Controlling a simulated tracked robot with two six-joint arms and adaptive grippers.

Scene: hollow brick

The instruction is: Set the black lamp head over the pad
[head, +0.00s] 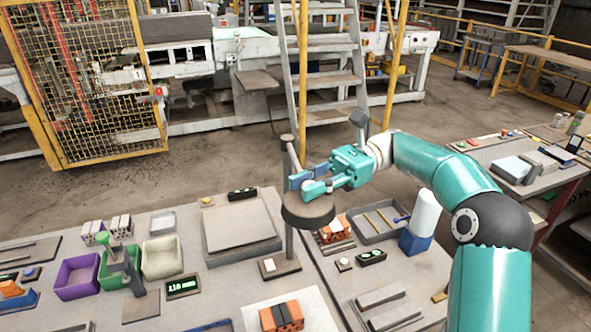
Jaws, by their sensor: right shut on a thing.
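The black lamp head (308,212) is a dark round disc beside an upright grey post (288,170) on a flat base (279,267). My right gripper (304,183) reaches in from the right and is shut on the top part of the lamp head, hiding its grip point. The lamp head is above the table, near the gap between two table sections. A pale flat sheet (250,318) lies at the front with an orange and black brick on it. A beige slab (238,222) lies left of the post. I cannot tell which is the pad. My left gripper is not in view.
Purple (77,275), green and pale bins stand at the left, by a green-handled stand (124,268). A grey tray (380,222) and a blue-and-white bottle (421,220) stand right of the lamp. Metal bars (390,310) lie at front right.

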